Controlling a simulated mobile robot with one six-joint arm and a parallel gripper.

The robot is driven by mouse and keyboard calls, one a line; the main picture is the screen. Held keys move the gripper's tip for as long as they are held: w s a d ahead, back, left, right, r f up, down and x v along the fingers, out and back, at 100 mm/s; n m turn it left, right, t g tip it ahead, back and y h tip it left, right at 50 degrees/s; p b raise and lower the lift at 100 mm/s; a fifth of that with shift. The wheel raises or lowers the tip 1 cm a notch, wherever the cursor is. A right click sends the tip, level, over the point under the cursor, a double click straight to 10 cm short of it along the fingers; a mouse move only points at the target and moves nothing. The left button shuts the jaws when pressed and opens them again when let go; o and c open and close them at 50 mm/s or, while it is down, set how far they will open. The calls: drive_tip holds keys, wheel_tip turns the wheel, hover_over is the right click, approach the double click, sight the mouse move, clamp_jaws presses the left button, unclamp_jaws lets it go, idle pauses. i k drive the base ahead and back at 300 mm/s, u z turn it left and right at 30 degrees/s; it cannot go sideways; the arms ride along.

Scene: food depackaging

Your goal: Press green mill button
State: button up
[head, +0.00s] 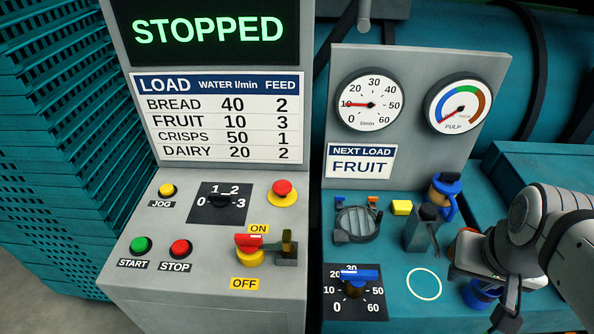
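The green START button (141,244) sits at the lower left of the sloping grey control panel, with nothing touching it. The red STOP button (180,248) is just to its right. The display (208,32) above reads STOPPED in green letters. My gripper (505,312) is at the lower right, over the teal surface and well away from the green button. Its fingers are dark and partly cut off by the bottom edge, so I cannot tell whether they are open or shut. A blue part (482,292) shows close beside it.
The panel also has a yellow JOG button (166,190), a mushroom-shaped red button (282,189) and a red-handled ON/OFF switch (248,240). A blue-handled dial (351,276) and a dark upright block (427,228) stand between my gripper and the panel. The NEXT LOAD sign (359,161) reads FRUIT.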

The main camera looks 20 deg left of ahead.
sight(139, 244)
drive_tip(key=u, duration=1.8)
